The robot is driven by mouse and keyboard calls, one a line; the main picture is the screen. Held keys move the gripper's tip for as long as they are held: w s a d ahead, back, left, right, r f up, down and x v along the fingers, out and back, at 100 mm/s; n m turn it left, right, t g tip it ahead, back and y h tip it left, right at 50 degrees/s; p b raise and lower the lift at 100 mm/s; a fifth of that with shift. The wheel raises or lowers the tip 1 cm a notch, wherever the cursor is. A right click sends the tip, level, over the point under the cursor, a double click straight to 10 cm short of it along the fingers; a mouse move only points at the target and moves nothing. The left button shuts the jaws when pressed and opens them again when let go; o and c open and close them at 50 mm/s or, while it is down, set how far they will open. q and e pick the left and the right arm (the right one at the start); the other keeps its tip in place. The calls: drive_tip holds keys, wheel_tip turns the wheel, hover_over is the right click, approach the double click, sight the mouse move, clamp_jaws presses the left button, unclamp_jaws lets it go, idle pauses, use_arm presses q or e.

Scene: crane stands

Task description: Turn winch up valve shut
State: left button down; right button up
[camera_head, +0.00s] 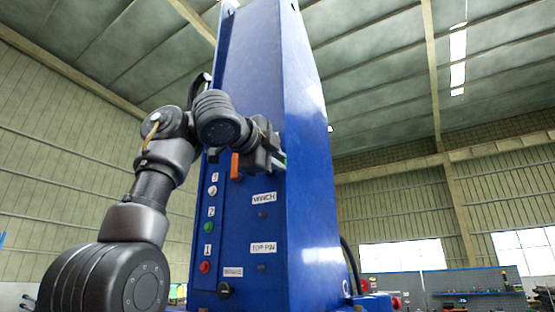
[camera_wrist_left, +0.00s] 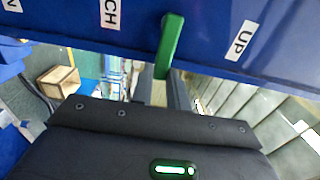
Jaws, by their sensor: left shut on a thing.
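The winch up valve is a green lever (camera_wrist_left: 170,45) on the blue crane stand in the left wrist view, next to a white UP label (camera_wrist_left: 241,40). My left gripper (camera_wrist_left: 166,92) is shut on the free end of this lever. In the head view my left gripper (camera_head: 278,152) is at the upper front of the blue stand (camera_head: 308,195), above the WINCH label (camera_head: 264,197). Only a small bit of the green lever (camera_head: 283,161) shows there; the gripper hides the rest. My right gripper is in neither view.
An orange piece (camera_head: 235,165) shows just left of the gripper. Below it are a white button (camera_head: 213,190), a green button (camera_head: 208,227) and a red button (camera_head: 205,267), plus a TOP PIN label (camera_head: 263,248). A workbench stands at the far right.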

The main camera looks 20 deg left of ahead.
use_arm(q)
drive_tip(key=c, duration=1.4)
unclamp_jaws()
drive_tip(key=shift+o, duration=0.2)
drive_tip(key=s+a+b, duration=0.1)
drive_tip(key=s+b, duration=0.3)
drive_tip(key=s, duration=0.6)
drive_tip(key=shift+s+a+b, duration=0.25)
drive_tip(key=shift+s+b, duration=0.1)
drive_tip(key=shift+b, duration=0.05)
